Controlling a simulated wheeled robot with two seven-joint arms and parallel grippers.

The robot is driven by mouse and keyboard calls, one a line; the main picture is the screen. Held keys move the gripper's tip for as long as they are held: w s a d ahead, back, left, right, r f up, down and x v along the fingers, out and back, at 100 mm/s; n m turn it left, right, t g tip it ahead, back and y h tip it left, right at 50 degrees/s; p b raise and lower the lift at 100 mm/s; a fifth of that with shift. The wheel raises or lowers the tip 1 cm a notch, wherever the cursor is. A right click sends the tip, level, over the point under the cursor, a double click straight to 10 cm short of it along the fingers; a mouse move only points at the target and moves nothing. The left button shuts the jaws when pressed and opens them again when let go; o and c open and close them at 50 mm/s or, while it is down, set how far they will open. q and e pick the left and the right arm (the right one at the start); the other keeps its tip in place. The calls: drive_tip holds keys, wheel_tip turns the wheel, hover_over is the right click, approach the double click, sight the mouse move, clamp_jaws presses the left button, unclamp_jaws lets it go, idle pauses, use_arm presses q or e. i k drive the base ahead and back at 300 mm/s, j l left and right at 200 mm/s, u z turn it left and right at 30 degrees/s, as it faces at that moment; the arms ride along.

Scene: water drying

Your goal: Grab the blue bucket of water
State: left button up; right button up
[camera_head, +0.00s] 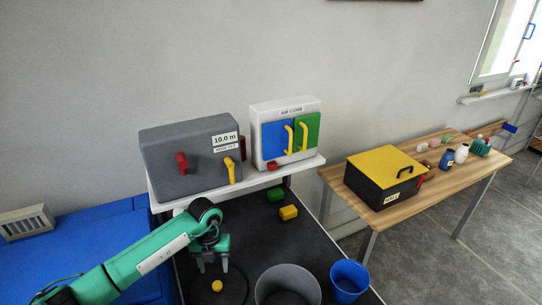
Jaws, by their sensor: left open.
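The blue bucket (349,280) stands on the dark surface at the bottom right of the centre. Its open top faces up, and I cannot make out water inside it. A larger grey bucket (286,284) stands just left of it, cut off by the lower edge of the view. My left gripper (211,267) is open and points down, left of both buckets. It is above a small yellow object (217,286) on a dark round piece, apart from the blue bucket. My right gripper does not show.
A white shelf (254,177) holds a grey box (190,155) and a white box with blue and green doors (285,131). Yellow and green blocks lie below it. A wooden table (440,190) with a yellow-lidded black box (385,177) stands at the right. A blue surface (85,243) lies left.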

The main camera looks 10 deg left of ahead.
sight(352, 269)
drive_tip(key=k+l, duration=0.5)
drive_tip(key=k, duration=0.15)
drive_tip(key=k+l, duration=0.5)
drive_tip(key=k, duration=0.2)
